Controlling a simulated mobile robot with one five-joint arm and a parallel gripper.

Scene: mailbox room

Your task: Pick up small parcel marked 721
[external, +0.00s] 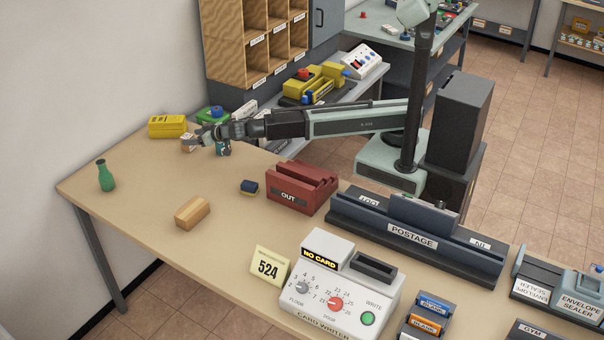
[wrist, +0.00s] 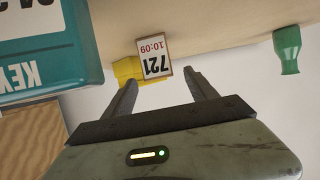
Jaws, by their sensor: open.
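A small parcel (wrist: 155,58) with a white face marked 721 and 10:09 stands on the table just beyond my fingertips in the wrist view, where its writing is upside down. In the external view the parcel (external: 187,143) is a small brownish block at the far left part of the table, partly hidden by my gripper (external: 203,138). My gripper (wrist: 166,79) is open, with one finger on either side of the parcel's line. I cannot tell if a finger touches the parcel.
A yellow box (external: 167,126) sits close behind the parcel. A teal item (external: 222,148) with lettering stands close beside my gripper. A green bottle (external: 106,175), a tan block (external: 193,213) and a small dark blue block (external: 249,187) stand apart. The table between them is clear.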

